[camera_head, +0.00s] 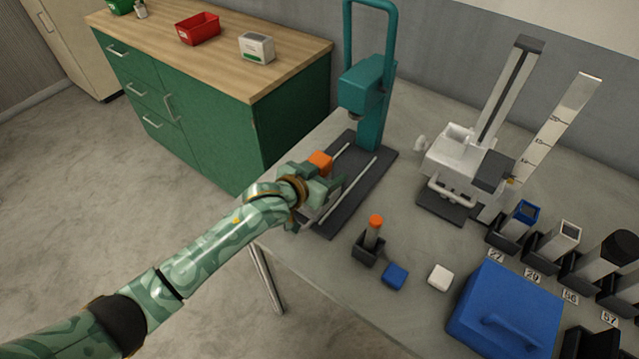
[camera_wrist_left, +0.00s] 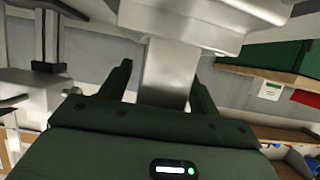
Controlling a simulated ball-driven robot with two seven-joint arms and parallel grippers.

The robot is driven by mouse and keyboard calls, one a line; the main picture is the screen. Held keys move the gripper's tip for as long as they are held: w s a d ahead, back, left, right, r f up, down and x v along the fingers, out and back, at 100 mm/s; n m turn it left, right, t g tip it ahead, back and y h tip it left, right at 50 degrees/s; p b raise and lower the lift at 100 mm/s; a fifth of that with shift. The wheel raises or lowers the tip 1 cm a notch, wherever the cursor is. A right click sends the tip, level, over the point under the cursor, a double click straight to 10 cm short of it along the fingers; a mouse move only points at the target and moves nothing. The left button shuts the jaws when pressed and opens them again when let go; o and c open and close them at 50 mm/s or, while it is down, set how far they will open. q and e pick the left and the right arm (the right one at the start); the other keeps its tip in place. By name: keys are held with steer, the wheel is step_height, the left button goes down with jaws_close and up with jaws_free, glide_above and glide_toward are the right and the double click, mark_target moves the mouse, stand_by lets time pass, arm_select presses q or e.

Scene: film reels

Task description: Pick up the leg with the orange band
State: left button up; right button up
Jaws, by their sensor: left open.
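An orange block-like top (camera_head: 320,160), which looks like the orange band of a leg, shows just beyond my left gripper (camera_head: 322,187), beside the dark base of the teal press. The rest of that piece is hidden behind the hand. In the left wrist view a plain grey square post (camera_wrist_left: 166,72) stands between the two open fingers of my left gripper (camera_wrist_left: 162,88); no orange shows there. I cannot tell whether the fingers touch it. A shorter grey post with a round orange top (camera_head: 375,222) stands in a small black holder to the right. My right gripper is not in view.
The teal press (camera_head: 371,95) rises behind the hand. A white measuring stand (camera_head: 455,160) is to its right. Blue-topped (camera_head: 526,212), white-topped (camera_head: 566,236) and black-topped (camera_head: 620,248) posts stand in holders. A blue case (camera_head: 505,310) and small blue (camera_head: 395,276) and white (camera_head: 440,277) blocks lie in front.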

arm_select(q)
steer(key=shift+r, duration=0.1)
steer(key=shift+c, duration=0.6)
steer(key=c, duration=1)
steer(key=shift+c, duration=0.3)
steer(key=shift+r, duration=0.1)
